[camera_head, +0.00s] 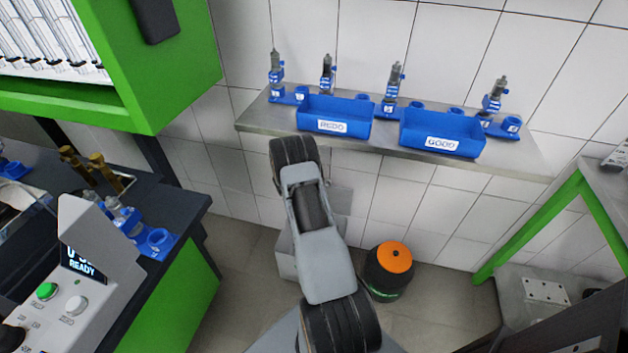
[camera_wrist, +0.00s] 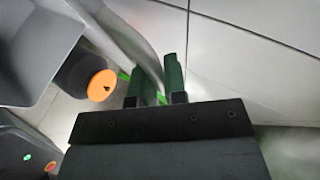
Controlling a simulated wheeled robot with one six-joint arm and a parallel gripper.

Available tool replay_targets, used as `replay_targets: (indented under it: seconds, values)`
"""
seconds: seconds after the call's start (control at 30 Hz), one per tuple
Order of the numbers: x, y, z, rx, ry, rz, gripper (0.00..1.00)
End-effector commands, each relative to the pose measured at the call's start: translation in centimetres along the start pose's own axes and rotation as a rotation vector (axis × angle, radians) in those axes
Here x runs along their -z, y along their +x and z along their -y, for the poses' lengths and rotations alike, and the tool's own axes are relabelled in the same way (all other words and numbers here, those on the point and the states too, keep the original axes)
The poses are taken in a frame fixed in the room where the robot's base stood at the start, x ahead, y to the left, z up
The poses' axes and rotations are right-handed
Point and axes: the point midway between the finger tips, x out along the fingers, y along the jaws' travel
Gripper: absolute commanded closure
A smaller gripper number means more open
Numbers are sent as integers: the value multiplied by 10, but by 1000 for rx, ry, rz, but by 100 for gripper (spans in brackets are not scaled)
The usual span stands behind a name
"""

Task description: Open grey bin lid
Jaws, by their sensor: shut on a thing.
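The grey bin (camera_head: 286,262) stands on the floor against the tiled wall in the head view, partly hidden behind my arm. Its grey lid (camera_head: 341,201) appears raised and tilted up above the bin, near the wall. In the wrist view the bin (camera_wrist: 52,82) is at the upper left, with its darker inside showing. The lid (camera_wrist: 118,42) appears there as a dark slanted panel running down to my fingers. My gripper (camera_wrist: 154,78) is shut on the lid, with its two dark green fingers on either side of it. In the head view my arm hides the gripper.
A dark bin with an orange top (camera_head: 390,262) stands right of the grey bin. A metal shelf (camera_head: 258,122) above holds two blue trays, REDO (camera_head: 333,128) and GOOD (camera_head: 440,143). A green-sided workbench (camera_head: 175,300) is left; a green-framed table (camera_head: 580,200) is right.

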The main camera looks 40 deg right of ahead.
Motion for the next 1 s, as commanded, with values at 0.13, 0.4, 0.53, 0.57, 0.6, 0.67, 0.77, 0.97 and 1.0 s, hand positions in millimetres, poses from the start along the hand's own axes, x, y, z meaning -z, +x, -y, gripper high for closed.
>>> replay_targets:
  seconds: [0.13, 0.4, 0.53, 0.57, 0.6, 0.67, 0.77, 0.97, 1.0]
  values:
    - [-1, 0, 0, -1, 4, 3, 100]
    - [0, 0, 0, -1, 3, 1, 64]
    - [0, 0, 0, -1, 2, 0, 63]
    - [0, 0, 0, -1, 2, 0, 63]
    - [0, 0, 0, -1, 1, 0, 63]
    - [0, -1, 0, -1, 1, 1, 63]
    - [-1, -7, 1, 0, 1, 2, 63]
    - [-2, -41, 2, 1, -2, 5, 63]
    - [-2, -50, 2, 1, -1, 6, 63]
